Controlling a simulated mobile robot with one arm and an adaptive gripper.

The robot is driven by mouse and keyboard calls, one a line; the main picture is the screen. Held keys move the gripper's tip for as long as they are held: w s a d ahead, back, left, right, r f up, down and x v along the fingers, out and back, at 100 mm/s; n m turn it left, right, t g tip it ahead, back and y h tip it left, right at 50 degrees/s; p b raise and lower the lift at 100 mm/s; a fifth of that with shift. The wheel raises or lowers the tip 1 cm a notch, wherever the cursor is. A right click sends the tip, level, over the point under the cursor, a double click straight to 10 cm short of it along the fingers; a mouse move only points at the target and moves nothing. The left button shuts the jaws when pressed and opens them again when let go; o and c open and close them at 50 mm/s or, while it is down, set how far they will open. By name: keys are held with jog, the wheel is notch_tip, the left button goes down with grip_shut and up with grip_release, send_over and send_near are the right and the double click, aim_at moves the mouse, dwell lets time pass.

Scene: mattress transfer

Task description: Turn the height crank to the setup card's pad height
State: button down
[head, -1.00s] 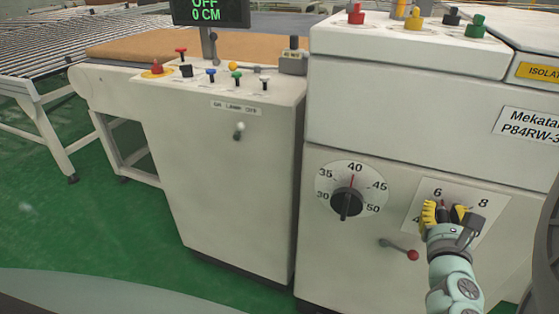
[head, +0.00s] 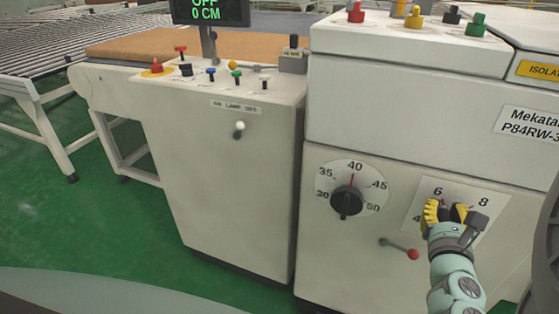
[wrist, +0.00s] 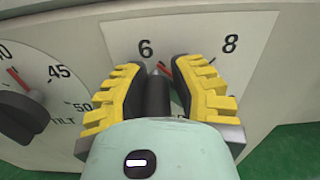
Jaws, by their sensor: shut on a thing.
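My gripper (head: 446,211) is at the white dial plate (head: 482,198) on the front of the right cabinet. Its yellow-padded fingers are shut on a dark knob (wrist: 157,96), one finger on each side. In the wrist view the knob's tip lies just below and right of the 6, with a red mark beside it. The 8 shows to the right; the lower part of the scale is partly hidden by my fingers. A small crank with a red ball handle (head: 413,254) is below and left of the gripper. I see no setup card.
A black tilt dial (head: 346,202) marked 30 to 50 sits left of the gripper. A console (head: 220,165) with several coloured switches stands further left, under a display (head: 210,12) reading OFF, 0 CM. A roller conveyor (head: 45,45) is behind. Green floor is open at left.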

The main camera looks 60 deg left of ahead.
jog(key=shift+m, duration=0.3)
jog(key=m, duration=0.1)
jog(key=d+m, duration=0.1)
jog(key=w+m+b, duration=0.1)
jog(key=m, duration=0.1)
jog(key=shift+d+r, duration=0.3)
jog(key=shift+r, duration=0.05)
jog(key=m, duration=0.1)
jog(key=w+d+m, duration=0.1)
jog(key=m, duration=0.1)
jog(key=shift+d+r+m, duration=0.1)
jog(key=shift+d+m, duration=0.05)
jog(key=shift+m, duration=0.15)
jog(key=m, duration=0.1)
jog(key=d+m, duration=0.1)
jog(key=m, duration=0.1)
jog(key=w+m, duration=0.1)
jog(key=shift+d+f+m, duration=0.2)
jog(key=shift+d+m, duration=0.1)
jog(key=m, duration=0.2)
jog(key=d+m, duration=0.1)
jog(key=shift+w+f+m, duration=0.3)
jog(key=shift+w+f, duration=0.1)
notch_tip(320, 180, down, 6)
jog(key=m+p, duration=0.4)
jog(key=m, duration=1.1)
jog(key=shift+w+d, duration=0.15)
jog(key=shift+w, duration=0.05)
